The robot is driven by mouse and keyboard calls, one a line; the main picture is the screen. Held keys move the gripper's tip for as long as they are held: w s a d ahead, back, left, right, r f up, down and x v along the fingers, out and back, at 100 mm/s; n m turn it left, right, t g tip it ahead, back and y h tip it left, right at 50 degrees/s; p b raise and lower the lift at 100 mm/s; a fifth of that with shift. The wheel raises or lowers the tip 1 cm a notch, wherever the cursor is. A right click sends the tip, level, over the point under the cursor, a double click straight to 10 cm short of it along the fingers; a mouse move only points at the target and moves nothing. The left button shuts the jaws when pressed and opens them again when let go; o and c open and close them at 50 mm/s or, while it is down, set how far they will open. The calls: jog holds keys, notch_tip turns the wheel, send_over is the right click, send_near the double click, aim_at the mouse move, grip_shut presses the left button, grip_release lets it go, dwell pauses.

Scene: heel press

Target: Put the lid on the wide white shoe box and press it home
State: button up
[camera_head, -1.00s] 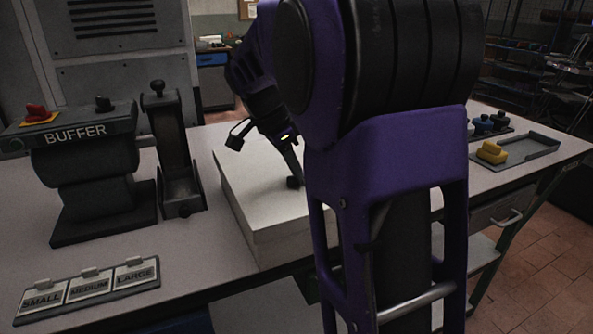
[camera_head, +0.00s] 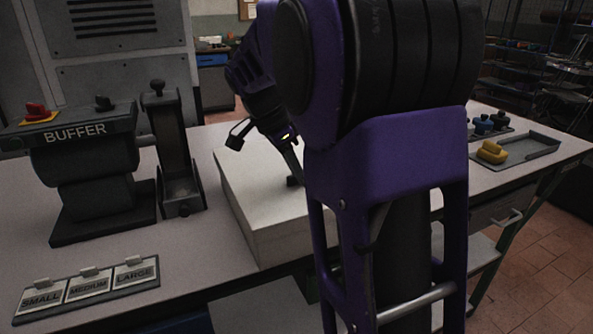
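The wide white shoe box (camera_head: 262,241) stands on the workbench in the middle of the view. Its white lid (camera_head: 245,187) lies over the top and looks level. The right part of box and lid is hidden behind my purple arm. My gripper (camera_head: 264,160) is above the lid, with its fingers spread wide apart. One fingertip is at or just above the lid's top; I cannot tell if it touches. The other finger is raised to the left, over the far left edge. Nothing shows between the fingers.
The buffer machine (camera_head: 85,160) and a dark upright press-like stand (camera_head: 172,150) are left of the box. Size cards (camera_head: 88,285) lie at the front left.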

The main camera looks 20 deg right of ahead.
jog(key=o, duration=0.5)
jog(key=shift+f, duration=0.2)
jog(key=shift+o, duration=0.2)
jog(key=o, duration=0.4)
jog(key=shift+r, duration=0.15)
jog(key=shift+r+p, duration=2.6)
jog(key=shift+r, duration=0.9)
